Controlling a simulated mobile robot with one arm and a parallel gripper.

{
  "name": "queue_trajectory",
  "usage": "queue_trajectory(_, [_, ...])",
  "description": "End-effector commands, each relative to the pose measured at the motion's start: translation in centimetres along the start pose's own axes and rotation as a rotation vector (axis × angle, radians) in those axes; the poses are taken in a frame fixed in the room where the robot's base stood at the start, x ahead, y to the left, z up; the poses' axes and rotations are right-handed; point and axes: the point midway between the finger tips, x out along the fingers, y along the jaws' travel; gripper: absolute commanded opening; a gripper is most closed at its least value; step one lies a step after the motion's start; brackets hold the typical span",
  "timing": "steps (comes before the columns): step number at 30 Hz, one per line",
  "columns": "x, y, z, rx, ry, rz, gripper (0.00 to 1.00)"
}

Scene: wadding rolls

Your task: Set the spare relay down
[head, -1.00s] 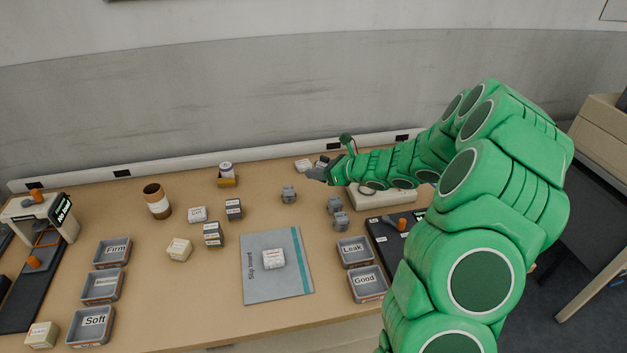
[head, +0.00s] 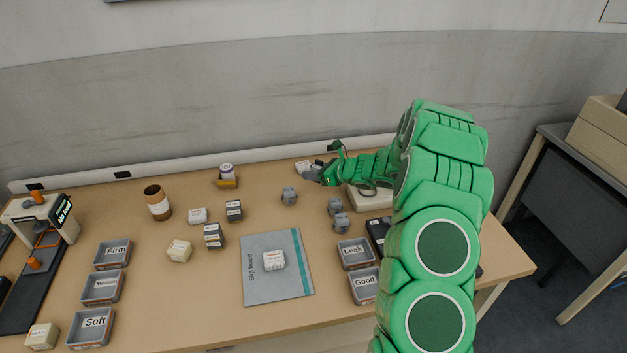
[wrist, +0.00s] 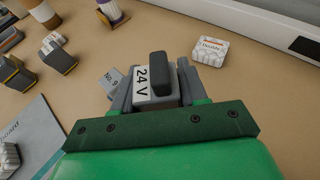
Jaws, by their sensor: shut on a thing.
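My gripper (head: 315,174) is at the back of the table. In the wrist view my gripper (wrist: 155,92) is shut on a relay (wrist: 143,86), a white block marked "24 V" with a dark grey part on it. The relay sits upright between the fingers. Whether its underside touches the table I cannot tell. In the head view the relay is small and partly hidden by the gripper.
A white block (head: 303,166) marked "Double" in the wrist view (wrist: 210,50) lies just beyond the gripper. Grey blocks (head: 289,196) stand nearer the front. A yellow-based spool (head: 227,176) stands left. A slip board (head: 262,289) bears a white block. Bare tabletop lies between.

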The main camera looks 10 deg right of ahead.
Motion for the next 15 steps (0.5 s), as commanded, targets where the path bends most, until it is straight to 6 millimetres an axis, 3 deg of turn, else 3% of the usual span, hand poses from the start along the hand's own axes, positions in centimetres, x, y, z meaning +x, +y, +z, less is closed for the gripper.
queue_trajectory(8, [0.7,-0.5,-0.6,0.002,-0.001,0.000,0.12])
queue_trajectory(15, [1.7,-0.5,-3.0,0.003,-0.001,0.000,0.12])
